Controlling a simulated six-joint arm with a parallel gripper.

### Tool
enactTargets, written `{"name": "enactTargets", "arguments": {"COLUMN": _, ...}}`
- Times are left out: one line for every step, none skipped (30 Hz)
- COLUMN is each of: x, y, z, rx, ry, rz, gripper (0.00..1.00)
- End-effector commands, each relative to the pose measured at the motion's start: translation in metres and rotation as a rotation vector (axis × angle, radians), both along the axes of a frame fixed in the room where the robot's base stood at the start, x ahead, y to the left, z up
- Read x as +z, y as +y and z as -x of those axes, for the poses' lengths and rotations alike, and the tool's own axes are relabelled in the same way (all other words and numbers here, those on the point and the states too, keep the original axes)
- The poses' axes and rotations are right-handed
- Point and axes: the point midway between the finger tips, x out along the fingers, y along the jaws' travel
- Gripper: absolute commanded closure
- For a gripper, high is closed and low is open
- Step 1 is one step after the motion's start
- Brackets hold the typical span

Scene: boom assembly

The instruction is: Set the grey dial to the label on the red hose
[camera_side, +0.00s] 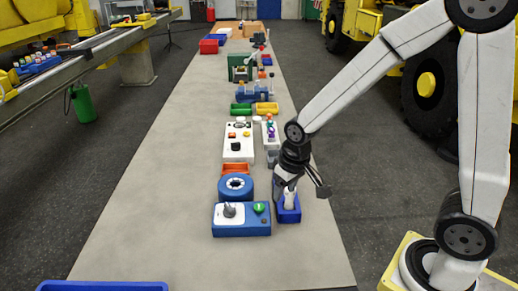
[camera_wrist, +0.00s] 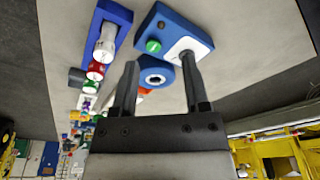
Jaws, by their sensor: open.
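The grey dial (camera_side: 230,209) is a cone-shaped knob on a white plate on the blue box (camera_side: 241,230), beside a green button (camera_side: 259,207). In the wrist view, the white plate (camera_wrist: 193,47) shows, with the dial apparently hidden behind a finger. A blue holder (camera_side: 289,216) stands just right of the box. In the wrist view, the holder (camera_wrist: 118,14) carries a white cylinder (camera_wrist: 104,45) and a red one (camera_wrist: 95,70), possibly the red hose. I cannot read any label. My gripper (camera_wrist: 160,62) is open and empty, above the box and holder.
Behind the box are a blue ring-shaped part (camera_side: 236,186), an orange tray (camera_side: 235,169) and a white panel (camera_side: 238,145). More parts line the long table farther back. The table (camera_side: 150,225) is clear on the left; a blue tray (camera_side: 100,286) lies at the front.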

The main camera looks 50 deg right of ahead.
Motion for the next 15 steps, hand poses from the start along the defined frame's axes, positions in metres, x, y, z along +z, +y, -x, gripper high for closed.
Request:
{"name": "enactTargets", "arguments": {"x": -0.002, "y": 0.002, "z": -0.014, "rx": -0.011, "ry": 0.013, "rz": -0.003, "gripper": 0.41}}
{"name": "enactTargets", "arguments": {"x": -0.003, "y": 0.004, "z": -0.021, "rx": -0.018, "ry": 0.019, "rz": -0.003, "gripper": 0.41}}
{"name": "enactTargets", "arguments": {"x": -0.004, "y": 0.005, "z": -0.031, "rx": -0.027, "ry": 0.028, "rz": -0.006, "gripper": 0.41}}
{"name": "enactTargets", "arguments": {"x": -0.006, "y": 0.007, "z": -0.038, "rx": -0.035, "ry": 0.035, "rz": -0.006, "gripper": 0.41}}
{"name": "enactTargets", "arguments": {"x": -0.007, "y": 0.008, "z": -0.044, "rx": -0.042, "ry": 0.042, "rz": -0.008, "gripper": 0.41}}
{"name": "enactTargets", "arguments": {"x": -0.008, "y": 0.01, "z": -0.054, "rx": -0.052, "ry": 0.05, "rz": -0.009, "gripper": 0.41}}
{"name": "enactTargets", "arguments": {"x": -0.01, "y": 0.011, "z": -0.061, "rx": -0.06, "ry": 0.057, "rz": -0.01, "gripper": 0.41}}
{"name": "enactTargets", "arguments": {"x": -0.012, "y": 0.013, "z": -0.067, "rx": -0.067, "ry": 0.063, "rz": -0.011, "gripper": 0.41}}
{"name": "enactTargets", "arguments": {"x": -0.014, "y": 0.015, "z": -0.076, "rx": -0.078, "ry": 0.074, "rz": -0.012, "gripper": 0.41}}
{"name": "enactTargets", "arguments": {"x": -0.016, "y": 0.016, "z": -0.083, "rx": -0.085, "ry": 0.079, "rz": -0.013, "gripper": 0.41}}
{"name": "enactTargets", "arguments": {"x": -0.018, "y": 0.018, "z": -0.089, "rx": -0.092, "ry": 0.086, "rz": -0.014, "gripper": 0.41}}
{"name": "enactTargets", "arguments": {"x": -0.02, "y": 0.02, "z": -0.097, "rx": -0.103, "ry": 0.094, "rz": -0.014, "gripper": 0.41}}
{"name": "enactTargets", "arguments": {"x": -0.023, "y": 0.022, "z": -0.103, "rx": -0.11, "ry": 0.102, "rz": -0.015, "gripper": 0.41}}
{"name": "enactTargets", "arguments": {"x": -0.025, "y": 0.023, "z": -0.109, "rx": -0.117, "ry": 0.108, "rz": -0.014, "gripper": 0.41}}
{"name": "enactTargets", "arguments": {"x": -0.028, "y": 0.026, "z": -0.117, "rx": -0.127, "ry": 0.117, "rz": -0.015, "gripper": 0.41}}
